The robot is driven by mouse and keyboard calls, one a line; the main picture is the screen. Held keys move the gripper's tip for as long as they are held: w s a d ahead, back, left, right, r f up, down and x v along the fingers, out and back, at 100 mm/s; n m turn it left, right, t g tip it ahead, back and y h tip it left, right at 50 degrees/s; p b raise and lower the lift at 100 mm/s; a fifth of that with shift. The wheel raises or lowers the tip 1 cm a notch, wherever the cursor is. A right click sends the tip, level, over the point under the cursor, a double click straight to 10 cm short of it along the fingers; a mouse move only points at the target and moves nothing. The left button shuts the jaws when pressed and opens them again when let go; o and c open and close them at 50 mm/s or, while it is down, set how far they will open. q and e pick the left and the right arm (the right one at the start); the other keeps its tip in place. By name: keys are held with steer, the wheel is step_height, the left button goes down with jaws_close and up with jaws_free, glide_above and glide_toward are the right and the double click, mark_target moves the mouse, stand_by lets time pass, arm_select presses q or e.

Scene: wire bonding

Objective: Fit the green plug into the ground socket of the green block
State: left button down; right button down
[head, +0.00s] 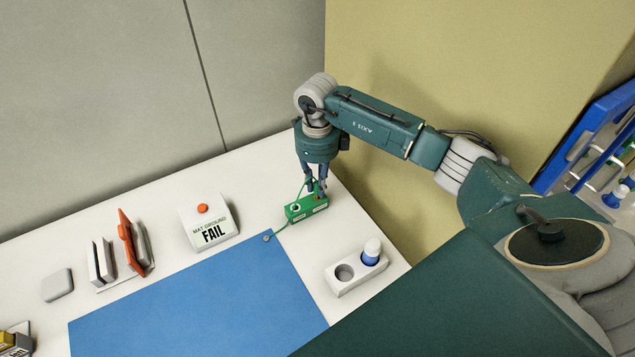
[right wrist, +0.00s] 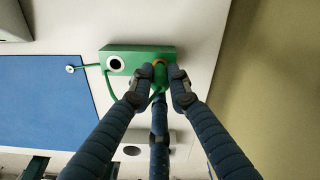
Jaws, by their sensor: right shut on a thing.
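The green block (head: 307,210) sits on the white table beside the mat's far corner. In the right wrist view the block (right wrist: 140,50) shows a white-ringed dark socket (right wrist: 115,63) at its left and an orange-red spot (right wrist: 158,63) behind the fingers. My right gripper (head: 316,189) is over the block's right part, its fingers (right wrist: 160,76) closed together. The green plug is mostly hidden between them; its green cord (right wrist: 107,84) loops from the fingers towards the block's left side. I cannot tell whether the plug touches the block. My left gripper is not in view.
A blue mat (head: 200,300) covers the front of the table, with a cord snap (head: 267,237) at its corner. A FAIL tester (head: 208,222) with an orange button stands left of the block. A white two-hole holder (head: 346,280) with a blue-and-white bottle (head: 371,252) stands to the front right.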

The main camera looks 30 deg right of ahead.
steer(key=shift+f+b, duration=0.65)
steer(key=shift+f, duration=0.25)
steer(key=c, duration=1.6)
jaws_free()
steer(key=shift+o, duration=0.2)
